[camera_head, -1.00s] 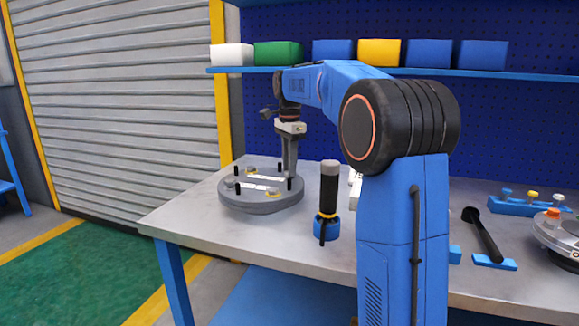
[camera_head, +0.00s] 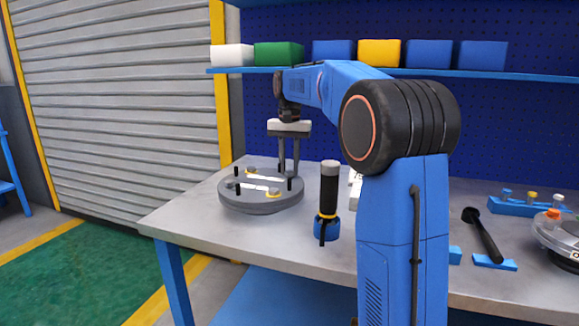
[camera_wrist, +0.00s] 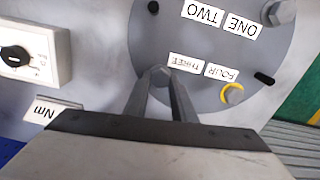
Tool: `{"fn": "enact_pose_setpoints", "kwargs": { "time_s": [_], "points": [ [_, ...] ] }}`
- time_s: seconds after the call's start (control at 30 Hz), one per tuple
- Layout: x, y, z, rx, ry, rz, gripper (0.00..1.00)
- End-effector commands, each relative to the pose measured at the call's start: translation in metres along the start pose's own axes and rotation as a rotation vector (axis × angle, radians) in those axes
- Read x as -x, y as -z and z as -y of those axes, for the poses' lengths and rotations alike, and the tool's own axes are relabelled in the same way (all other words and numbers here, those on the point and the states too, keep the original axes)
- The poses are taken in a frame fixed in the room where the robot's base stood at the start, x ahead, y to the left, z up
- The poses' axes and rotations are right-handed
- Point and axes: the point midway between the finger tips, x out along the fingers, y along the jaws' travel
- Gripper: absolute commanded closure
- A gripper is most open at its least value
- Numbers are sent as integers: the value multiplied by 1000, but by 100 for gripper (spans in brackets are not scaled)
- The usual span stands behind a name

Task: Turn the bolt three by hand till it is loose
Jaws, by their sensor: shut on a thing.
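The grey round flanged shell (camera_head: 262,207) sits on the bench, with white labels, bolts and black pins on top. My gripper (camera_head: 289,168) points down over its right back side, fingers at bolt height. In the wrist view my gripper (camera_wrist: 160,82) is shut on bolt three (camera_wrist: 160,73), a hex head beside the label THREE (camera_wrist: 186,62). Much of that head is hidden between the fingertips. Bolt four (camera_wrist: 232,93) has a yellow ring around it. Another bolt (camera_wrist: 279,12) stands by the label ONE (camera_wrist: 241,23). I cannot tell how loose bolt three is.
A black-handled tool (camera_head: 328,190) stands upright in a blue holder right of the shell. Black pins (camera_wrist: 264,79) rise from the shell. Another round unit (camera_head: 562,235) is far right.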

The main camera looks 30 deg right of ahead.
Motion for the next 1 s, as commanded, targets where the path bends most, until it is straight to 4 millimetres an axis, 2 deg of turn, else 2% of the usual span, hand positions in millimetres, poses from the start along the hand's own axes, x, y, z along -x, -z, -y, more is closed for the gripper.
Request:
{"fn": "enact_pose_setpoints", "kwargs": {
  "time_s": [1.0],
  "points": [
    [-3,-1,0,964,0,8,99]
  ]
}}
